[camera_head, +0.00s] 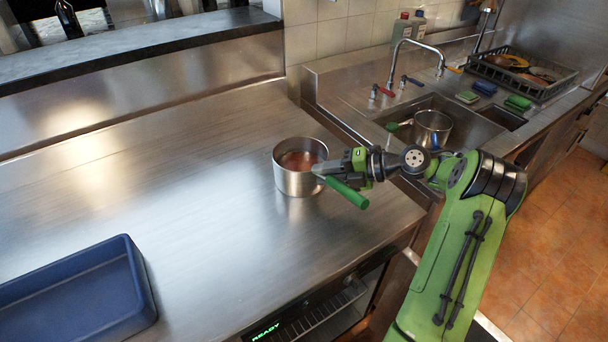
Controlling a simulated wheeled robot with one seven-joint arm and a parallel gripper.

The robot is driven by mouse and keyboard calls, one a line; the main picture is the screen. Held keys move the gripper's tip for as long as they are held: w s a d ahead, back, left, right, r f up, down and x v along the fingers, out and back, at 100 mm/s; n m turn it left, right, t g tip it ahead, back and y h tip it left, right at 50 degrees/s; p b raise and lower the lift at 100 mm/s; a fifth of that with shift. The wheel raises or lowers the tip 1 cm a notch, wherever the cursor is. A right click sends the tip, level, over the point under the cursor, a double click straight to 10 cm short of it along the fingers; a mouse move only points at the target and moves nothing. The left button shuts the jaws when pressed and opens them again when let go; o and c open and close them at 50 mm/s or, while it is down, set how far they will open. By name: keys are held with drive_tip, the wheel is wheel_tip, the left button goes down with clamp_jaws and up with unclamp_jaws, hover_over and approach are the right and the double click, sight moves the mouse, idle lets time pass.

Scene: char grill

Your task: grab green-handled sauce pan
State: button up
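The steel sauce pan (296,181) with a green handle (346,192) stands upright on the steel counter, with something reddish-brown inside. Its handle points toward the lower right. My gripper (322,169) is at the pan's right side, at the rim and just above the base of the handle. The fingers point left toward the pan. Their tips overlap the rim in this view, and I cannot tell whether they are closed on the handle or rim.
A blue tray (139,275) lies at the lower left of the counter. Another pot (432,128) sits in the sink (400,109) under a faucet (418,43). A dish rack (545,91) and sponges stand to the right. The counter left of the pan is clear.

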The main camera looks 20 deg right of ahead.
clamp_jaws()
idle(1.0)
